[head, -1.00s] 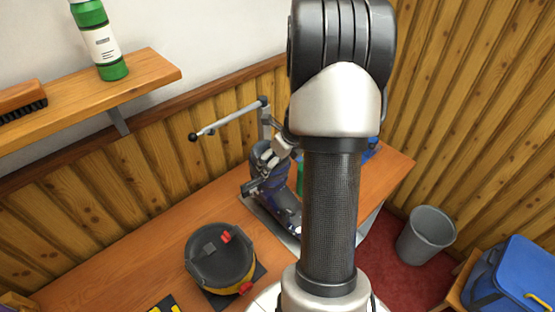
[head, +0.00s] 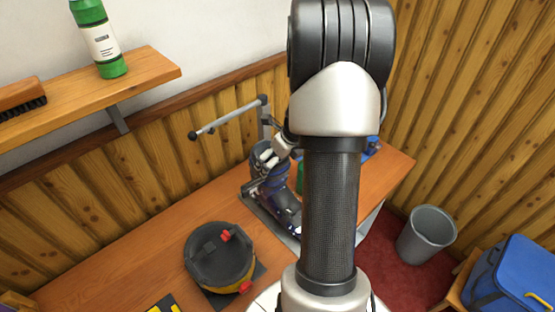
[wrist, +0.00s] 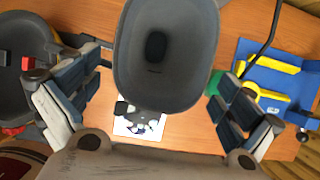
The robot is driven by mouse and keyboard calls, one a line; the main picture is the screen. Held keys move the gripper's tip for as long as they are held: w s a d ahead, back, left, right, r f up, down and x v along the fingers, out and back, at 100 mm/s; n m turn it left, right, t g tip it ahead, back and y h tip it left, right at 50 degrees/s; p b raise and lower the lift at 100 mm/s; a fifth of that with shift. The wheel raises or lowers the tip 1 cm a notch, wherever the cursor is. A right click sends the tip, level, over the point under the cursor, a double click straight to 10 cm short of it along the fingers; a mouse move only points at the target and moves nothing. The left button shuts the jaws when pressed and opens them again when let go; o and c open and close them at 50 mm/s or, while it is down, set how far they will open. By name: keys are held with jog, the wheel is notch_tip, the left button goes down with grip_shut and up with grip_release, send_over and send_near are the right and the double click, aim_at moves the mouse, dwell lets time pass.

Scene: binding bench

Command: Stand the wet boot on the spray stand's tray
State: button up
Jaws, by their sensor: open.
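The boot (head: 282,207), dark blue-grey with a tall cuff, stands upright on the spray stand's grey tray (head: 250,205), its toe toward the front right. In the wrist view I look down into the boot's open cuff (wrist: 165,60). My gripper (head: 266,158) is open and empty at the top of the cuff. In the wrist view the fingers of my gripper (wrist: 155,95) are spread to the two sides, with gaps between them and the cuff. The spray stand's post and jointed arm (head: 228,119) rise behind the boot. My arm hides part of the stand's right side.
A round dark pot with red and yellow parts (head: 220,255) sits left of the tray. A blue and yellow fixture (wrist: 275,80) and a green object (wrist: 214,82) lie to the right in the wrist view. A shelf (head: 150,75) holds a green bottle (head: 100,40). A bin (head: 427,235) stands on the floor.

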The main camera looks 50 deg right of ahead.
jog(key=v, duration=1.2)
jog(key=shift+w, duration=0.15)
